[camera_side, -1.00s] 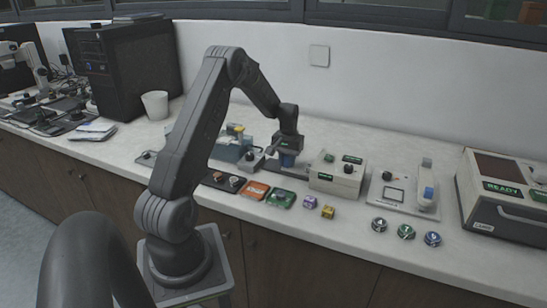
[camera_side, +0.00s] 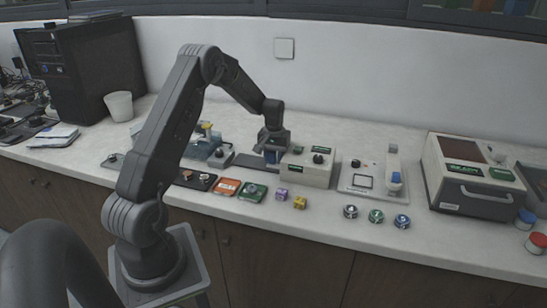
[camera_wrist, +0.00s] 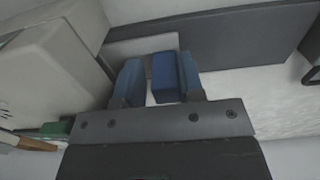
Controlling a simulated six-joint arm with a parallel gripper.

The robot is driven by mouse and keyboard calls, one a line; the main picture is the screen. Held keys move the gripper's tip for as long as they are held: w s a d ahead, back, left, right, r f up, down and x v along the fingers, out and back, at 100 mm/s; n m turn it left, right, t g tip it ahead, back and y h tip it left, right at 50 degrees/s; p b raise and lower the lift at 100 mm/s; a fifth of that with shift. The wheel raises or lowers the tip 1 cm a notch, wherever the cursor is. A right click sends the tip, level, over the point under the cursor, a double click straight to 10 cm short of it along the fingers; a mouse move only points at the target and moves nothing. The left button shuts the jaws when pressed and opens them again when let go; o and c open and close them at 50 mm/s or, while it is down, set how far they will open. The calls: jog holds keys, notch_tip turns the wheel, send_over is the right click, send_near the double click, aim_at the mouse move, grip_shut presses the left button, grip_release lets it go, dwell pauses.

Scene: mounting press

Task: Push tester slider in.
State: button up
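The tester (camera_side: 306,168) is a pale box with a dark knob, a green button and a small green display. A dark flat rail (camera_side: 247,162) runs out from its left side; it also shows in the wrist view (camera_wrist: 230,32). A blue block, which looks like the slider's handle (camera_wrist: 164,77), stands between the fingers of my gripper (camera_wrist: 158,82). My gripper also shows in the side view (camera_side: 271,155), low beside the tester's left wall. The right finger is against or very near the block; a gap shows on the left finger's side. The block's base is hidden.
A grey-blue device (camera_side: 205,148) stands left of the rail. Orange (camera_side: 227,187) and green (camera_side: 252,191) trays and purple (camera_side: 282,194) and yellow (camera_side: 300,202) cubes lie in front. A panel with a blue-ended lever (camera_side: 372,178) stands right of the tester.

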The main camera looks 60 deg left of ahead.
aim_at(274, 152)
notch_tip(274, 152, up, 14)
dwell(0.5)
jog(key=shift+f, duration=0.1)
jog(key=s+d+r+m+t, duration=0.1)
jog(key=s+d+r+m, duration=0.1)
jog(key=d+r, duration=0.35)
jog(key=s+d+r+m+t+y, duration=0.1)
jog(key=s+d+r, duration=0.15)
jog(key=d, duration=0.55)
jog(key=s+d+r+m+t, duration=0.1)
jog(key=s+d+r+m, duration=0.15)
jog(key=d, duration=0.45)
jog(key=s+d+f+m+t+h, duration=0.1)
jog(key=s+d+m+t, duration=0.1)
jog(key=s+d, duration=0.9)
jog(key=s+m, duration=0.1)
jog(key=s, duration=0.2)
jog(key=shift+s+d+f+t, duration=0.25)
jog(key=shift+s+d+t, duration=0.05)
jog(key=shift+s, duration=0.1)
jog(key=shift+m, duration=0.25)
jog(key=shift+c, duration=0.2)
